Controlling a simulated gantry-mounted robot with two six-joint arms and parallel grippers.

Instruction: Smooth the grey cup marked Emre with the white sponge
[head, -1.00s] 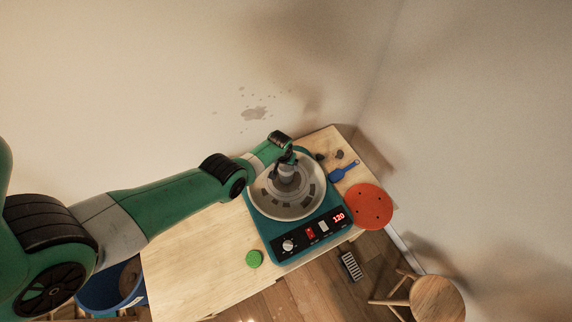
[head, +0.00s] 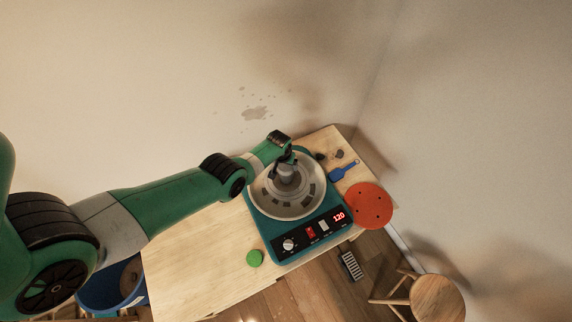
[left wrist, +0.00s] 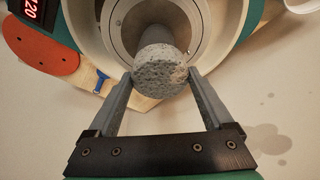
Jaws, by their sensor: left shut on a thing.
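My left gripper (head: 286,155) is over the pottery wheel, and its fingertips also show in the left wrist view (left wrist: 160,76). It is shut on a round, pitted, pale grey piece (left wrist: 160,66) that looks like the sponge. A smooth grey cylinder, the cup (head: 287,172), stands on the wheel and shows partly behind the sponge in the left wrist view (left wrist: 146,22). The sponge overlaps the cup there; I cannot tell whether they touch. No Emre marking is readable. My right gripper is not in view.
The teal wheel machine (head: 262,243) shows 120 on its display, with a pale splash pan (head: 260,205) around the wheel. A blue tool (head: 343,169), red disc (head: 371,206) and green disc (head: 254,258) lie nearby. The wooden table (head: 195,262) is clear at left.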

